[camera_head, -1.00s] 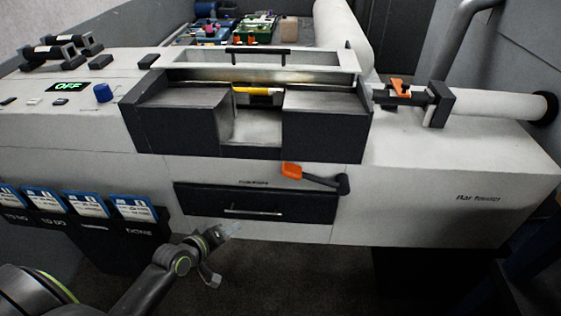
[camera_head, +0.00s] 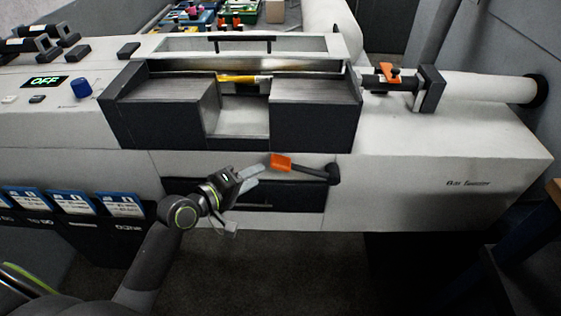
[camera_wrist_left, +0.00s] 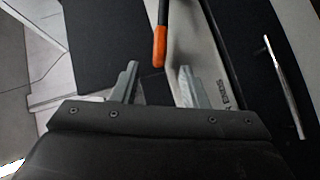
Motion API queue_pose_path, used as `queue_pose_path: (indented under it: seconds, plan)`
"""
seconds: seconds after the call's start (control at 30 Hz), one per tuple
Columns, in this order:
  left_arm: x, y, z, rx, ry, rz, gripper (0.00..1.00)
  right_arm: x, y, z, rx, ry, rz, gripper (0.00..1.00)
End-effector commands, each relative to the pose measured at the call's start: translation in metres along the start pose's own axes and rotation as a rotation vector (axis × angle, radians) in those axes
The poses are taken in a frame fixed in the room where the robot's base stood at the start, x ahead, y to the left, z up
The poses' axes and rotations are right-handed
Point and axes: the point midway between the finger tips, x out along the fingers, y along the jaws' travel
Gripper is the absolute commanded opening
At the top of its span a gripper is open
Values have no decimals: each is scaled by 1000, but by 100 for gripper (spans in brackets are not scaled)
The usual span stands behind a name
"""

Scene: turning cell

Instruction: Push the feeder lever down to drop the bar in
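The feeder lever is a dark bar with an orange grip (camera_head: 281,162), pivoted at its right end on the machine front, above the black drawer. In the left wrist view the orange grip (camera_wrist_left: 159,47) lies just beyond and between the fingertips. My left gripper (camera_head: 256,176) is just left of the grip; in the wrist view its two fingers (camera_wrist_left: 157,72) stand apart with nothing between them. A yellow bar (camera_head: 240,79) shows in the machine's central opening. My right gripper is in neither view.
The black drawer (camera_head: 285,199) with its handle sits behind and below my left gripper. Blue-labelled holders (camera_head: 75,203) hang at the left. An orange-tipped clamp (camera_head: 391,73) and white tube (camera_head: 490,87) are at the right. The floor in front is clear.

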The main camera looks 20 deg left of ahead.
Motion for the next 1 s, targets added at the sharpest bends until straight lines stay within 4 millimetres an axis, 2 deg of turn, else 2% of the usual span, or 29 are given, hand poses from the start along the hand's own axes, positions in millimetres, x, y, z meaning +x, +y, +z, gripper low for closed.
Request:
queue_pose_path:
  seconds: [0.03, 0.2, 0.5, 0.7, 1.0]
  plan:
    - [12, 3, 0, -5, 0, 3, 40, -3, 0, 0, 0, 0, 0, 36]
    - [45, 3, 0, -3, -1, 1, 40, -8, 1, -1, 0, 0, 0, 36]
    - [89, 1, 0, -1, 0, -1, 40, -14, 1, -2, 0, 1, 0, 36]
    - [101, 0, 0, 0, 0, 0, 40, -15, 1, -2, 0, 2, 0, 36]
    - [103, 0, 0, 1, 0, -1, 40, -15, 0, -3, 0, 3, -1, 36]
